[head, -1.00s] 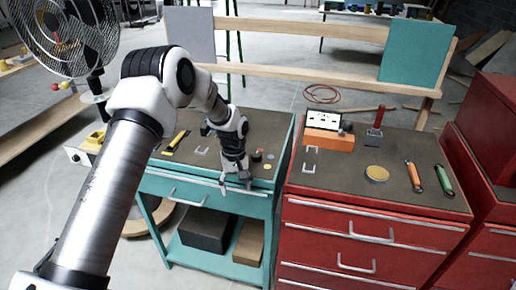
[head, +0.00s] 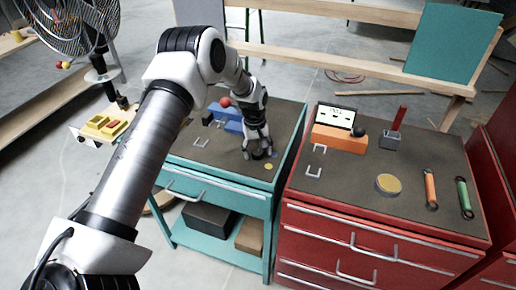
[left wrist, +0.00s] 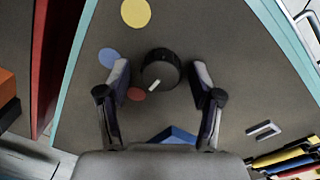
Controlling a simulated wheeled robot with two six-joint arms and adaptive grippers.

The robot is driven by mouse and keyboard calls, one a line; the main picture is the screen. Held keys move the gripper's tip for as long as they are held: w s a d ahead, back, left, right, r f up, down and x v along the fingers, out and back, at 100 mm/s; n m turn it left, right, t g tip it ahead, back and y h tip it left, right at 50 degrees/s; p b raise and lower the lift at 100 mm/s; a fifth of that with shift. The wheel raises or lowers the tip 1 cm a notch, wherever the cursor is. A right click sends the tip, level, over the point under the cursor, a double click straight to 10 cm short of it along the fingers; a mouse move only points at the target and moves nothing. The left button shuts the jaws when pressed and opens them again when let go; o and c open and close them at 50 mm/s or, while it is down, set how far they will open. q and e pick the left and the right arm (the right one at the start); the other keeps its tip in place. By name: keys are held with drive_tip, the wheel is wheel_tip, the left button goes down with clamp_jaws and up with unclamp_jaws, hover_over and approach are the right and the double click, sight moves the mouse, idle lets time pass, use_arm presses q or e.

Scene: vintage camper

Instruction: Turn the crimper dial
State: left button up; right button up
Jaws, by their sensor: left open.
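The dial (left wrist: 161,70) is a round black knob with a white mark, standing on the dark mat of the teal cabinet (head: 230,185). In the left wrist view it sits between the two fingers of my left gripper (left wrist: 161,76). The fingers are open, one on each side, with a visible gap to the dial. In the head view my left gripper (head: 258,153) points down at the cabinet top and mostly hides the dial. A blue block (head: 228,118) with a red ball stands behind the gripper; a blue corner (left wrist: 175,135) shows in the wrist view.
Flat yellow (left wrist: 135,12), blue (left wrist: 109,58) and red (left wrist: 137,94) discs lie around the dial. A metal bracket (left wrist: 263,129) lies to one side.

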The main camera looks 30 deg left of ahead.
use_arm(q)
drive_tip(key=shift+s+r, duration=0.1)
drive_tip(key=shift+s, duration=0.05)
drive_tip(key=shift+s+r, duration=0.2)
drive_tip(key=c, duration=0.9)
drive_tip(key=shift+d, duration=0.1)
drive_tip(key=shift+c, duration=1.3)
use_arm(e)
drive_tip(key=shift+s+d, duration=0.1)
drive_tip(key=shift+s, duration=0.15)
